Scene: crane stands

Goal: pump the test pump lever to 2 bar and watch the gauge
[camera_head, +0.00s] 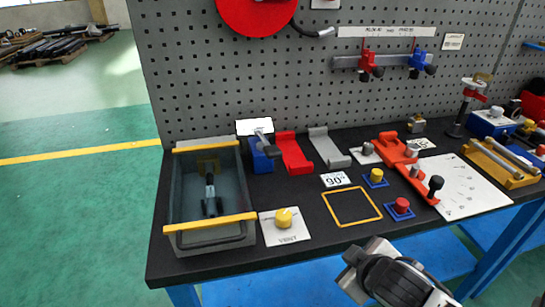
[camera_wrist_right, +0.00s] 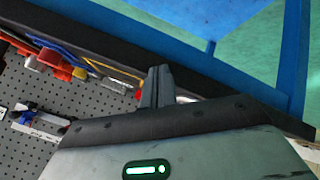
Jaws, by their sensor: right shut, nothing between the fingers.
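A grey open tub (camera_head: 177,197) with yellow rim bars stands at the left end of the bench. A grey and black upright lever-like part (camera_head: 210,188) is inside it; I cannot tell for sure that it is the test pump lever. A yellow VENT knob (camera_head: 284,217) sits on a white plate just right of the tub. No gauge dial with a readable needle can be made out. My right gripper (camera_head: 362,256) is low at the bench's front edge, apart from the tub and knob. Its fingers (camera_wrist_right: 157,86) are together and empty in the right wrist view. My left gripper is out of view.
A red tool (camera_head: 394,151) with a black-knobbed arm lies to the right. A yellow outlined square (camera_head: 351,220) is empty. A pegboard (camera_head: 200,75) closes the back.

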